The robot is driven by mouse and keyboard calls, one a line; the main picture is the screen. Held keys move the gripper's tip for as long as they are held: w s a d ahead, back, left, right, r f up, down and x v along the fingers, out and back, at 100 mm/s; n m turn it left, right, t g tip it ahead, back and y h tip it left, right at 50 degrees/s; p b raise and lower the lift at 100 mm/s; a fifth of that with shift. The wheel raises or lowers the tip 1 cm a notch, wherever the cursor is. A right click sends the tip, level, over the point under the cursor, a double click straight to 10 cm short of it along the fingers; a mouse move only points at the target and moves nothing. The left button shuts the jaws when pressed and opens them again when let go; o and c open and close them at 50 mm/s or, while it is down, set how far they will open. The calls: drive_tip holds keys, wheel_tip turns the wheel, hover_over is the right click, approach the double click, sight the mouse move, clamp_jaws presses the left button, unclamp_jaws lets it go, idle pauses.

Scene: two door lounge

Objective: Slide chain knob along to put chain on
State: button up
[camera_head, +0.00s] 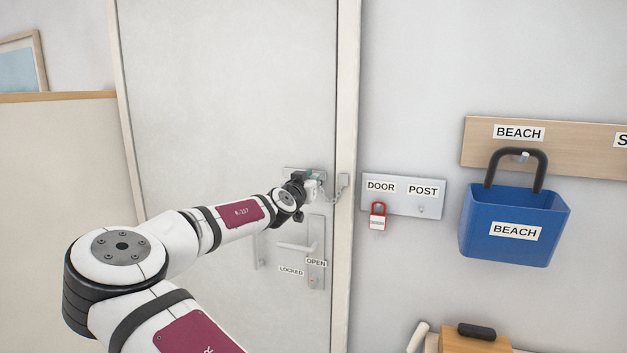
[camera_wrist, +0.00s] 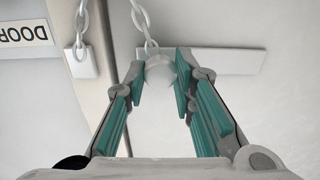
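The pale round chain knob (camera_wrist: 160,70) sits between my fingertips in the wrist view. It is at the left end of the flat track plate (camera_wrist: 222,61), which is fixed to the white door (camera_head: 225,95). A chain (camera_wrist: 146,27) runs up from the knob out of the picture and comes back down to a small anchor plate (camera_wrist: 83,62) on the frame side. My gripper (camera_wrist: 160,80) has a teal-padded finger on each side of the knob, and it appears closed on it. In the head view my gripper (camera_head: 312,186) hides most of the knob and track.
Below my gripper are the door handle (camera_head: 297,247) and the LOCKED and OPEN labels. A blue BEACH basket (camera_head: 510,222) hangs farther right.

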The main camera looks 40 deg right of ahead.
clamp_jaws()
drive_tip(key=w+a+b, duration=0.3)
drive_tip(key=w+b, duration=0.2)
drive_tip(key=shift+w+r, duration=0.1)
drive_tip(key=o, duration=0.9)
unclamp_jaws()
drive_tip(key=shift+c, duration=0.2)
drive_tip(key=v, duration=1.2)
